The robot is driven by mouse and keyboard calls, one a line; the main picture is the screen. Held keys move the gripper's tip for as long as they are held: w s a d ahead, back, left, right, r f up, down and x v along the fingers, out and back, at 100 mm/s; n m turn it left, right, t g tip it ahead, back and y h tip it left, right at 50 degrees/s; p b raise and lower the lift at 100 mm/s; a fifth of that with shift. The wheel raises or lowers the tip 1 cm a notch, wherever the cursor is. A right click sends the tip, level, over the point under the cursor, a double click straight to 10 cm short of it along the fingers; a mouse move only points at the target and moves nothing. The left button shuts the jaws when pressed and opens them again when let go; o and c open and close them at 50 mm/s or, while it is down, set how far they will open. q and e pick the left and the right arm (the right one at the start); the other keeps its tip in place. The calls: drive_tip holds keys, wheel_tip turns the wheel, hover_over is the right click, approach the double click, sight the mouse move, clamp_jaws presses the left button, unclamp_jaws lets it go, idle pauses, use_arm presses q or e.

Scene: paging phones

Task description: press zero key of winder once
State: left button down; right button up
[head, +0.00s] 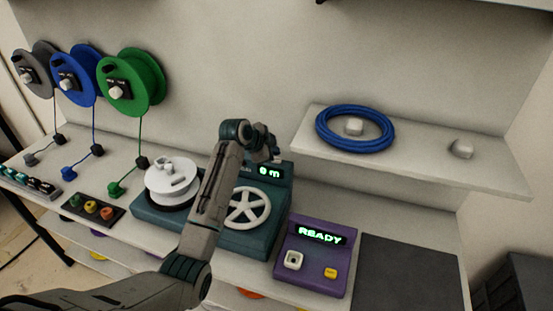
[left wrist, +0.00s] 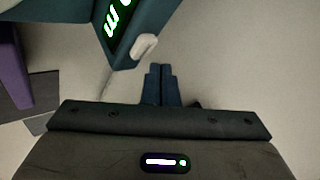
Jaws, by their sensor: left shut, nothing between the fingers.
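The teal winder (head: 268,238) stands mid-bench with a white spool (head: 172,180) at its left, a white spoked wheel (head: 248,207) on its front and a green display (head: 269,171) reading "0 m". In the left wrist view a small white key (left wrist: 144,46) sits on the winder's face beside the lit display (left wrist: 117,20). My left gripper (head: 273,156) is shut and empty at the top of the winder, hiding part of its upper face. In the left wrist view its fingertips (left wrist: 161,70) are just below and right of the key, apparently apart from it. My right gripper is not in view.
A purple box (head: 311,262) showing "READY" stands right of the winder, beside a dark mat (head: 408,275). A shelf (head: 480,183) holds a blue coil (head: 330,136). Grey, blue and green reels (head: 131,83) hang at left above a button panel (head: 92,209).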

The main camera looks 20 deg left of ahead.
use_arm(q)
wheel_tip(320, 180, up, 5)
drive_tip(key=p, duration=0.3)
drive_tip(key=shift+p, duration=0.35)
drive_tip(key=shift+f, duration=0.15)
